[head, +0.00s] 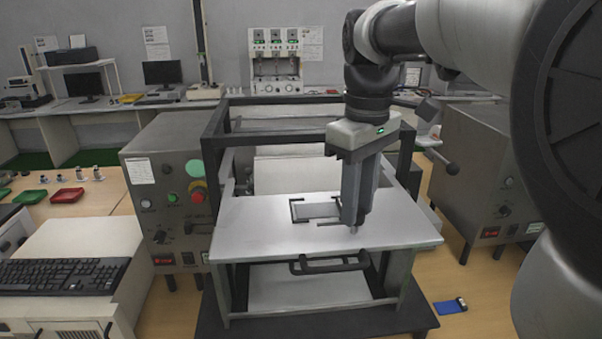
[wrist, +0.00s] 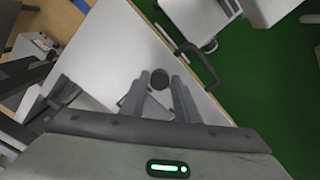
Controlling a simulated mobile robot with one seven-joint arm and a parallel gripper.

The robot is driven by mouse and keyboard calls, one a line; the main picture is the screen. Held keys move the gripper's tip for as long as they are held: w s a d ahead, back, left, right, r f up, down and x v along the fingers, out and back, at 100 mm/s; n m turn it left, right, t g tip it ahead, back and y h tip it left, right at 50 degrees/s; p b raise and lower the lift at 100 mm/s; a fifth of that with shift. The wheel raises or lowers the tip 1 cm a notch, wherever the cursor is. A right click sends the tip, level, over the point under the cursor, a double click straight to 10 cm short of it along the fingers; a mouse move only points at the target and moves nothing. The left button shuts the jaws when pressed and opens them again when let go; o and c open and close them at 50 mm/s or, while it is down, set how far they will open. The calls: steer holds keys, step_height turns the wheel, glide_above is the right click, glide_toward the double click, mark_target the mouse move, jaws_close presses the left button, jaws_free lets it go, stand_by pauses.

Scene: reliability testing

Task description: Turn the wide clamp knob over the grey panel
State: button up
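My gripper (head: 358,222) points straight down over the white tabletop, near the right end of the grey panel (head: 318,211). In the wrist view my gripper (wrist: 160,76) has its two grey fingers apart. A dark round knob (wrist: 159,79) shows between the fingertips, with a thin gap seeming to remain on each side. In the head view the fingers mostly hide the knob; only a small piece shows under them. Whether the fingers touch it is not clear.
The white tabletop (head: 260,233) has a dark front handle (head: 330,263) and stands inside a dark frame (head: 212,150). A grey control box (head: 170,190) with buttons stands at the left, another machine (head: 480,175) at the right. A keyboard (head: 60,274) lies at front left.

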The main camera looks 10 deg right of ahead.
steer(key=c, duration=0.6)
steer(key=shift+r+m, duration=0.1)
steer(key=shift+m, duration=0.3)
steer(key=m+p, duration=0.1)
steer(key=m, duration=0.1)
steer(key=shift+m, duration=0.3)
steer(key=m+p, duration=0.1)
steer(key=m, duration=0.3)
steer(key=shift+a+m+p, duration=0.1)
steer(key=shift+m+p, duration=0.2)
steer(key=m+p, duration=0.1)
steer(key=m, duration=0.4)
steer(key=shift+m+p, duration=0.4)
steer(key=shift+m, duration=2.1)
